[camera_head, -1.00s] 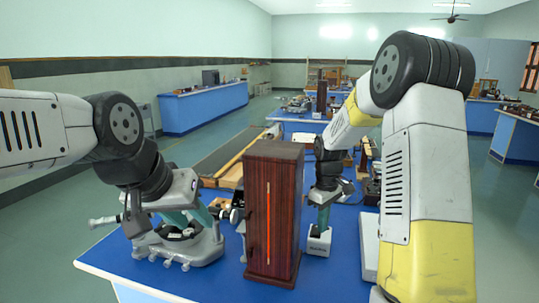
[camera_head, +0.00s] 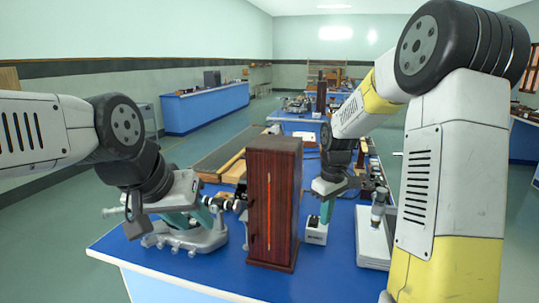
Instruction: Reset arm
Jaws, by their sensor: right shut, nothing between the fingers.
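My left gripper (camera_head: 191,216) comes in from the left, pointing down at the near-left of the blue bench. Its two teal fingers look apart. It overlaps a grey metal instrument with a footed base (camera_head: 204,243), and I cannot tell if they touch. My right gripper (camera_head: 326,212) hangs beyond the wooden cabinet, to its right, with its teal fingers together and empty. Its tip is just above or behind a small white box (camera_head: 316,232). My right arm's large links fill the right side and hide part of the bench.
A tall dark-red wooden cabinet with a glowing orange slit (camera_head: 284,185) stands between the grippers on the blue bench (camera_head: 200,279). A pale flat-based instrument (camera_head: 373,240) stands beside my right arm. Bare bench shows along the near edge. More benches stand further back.

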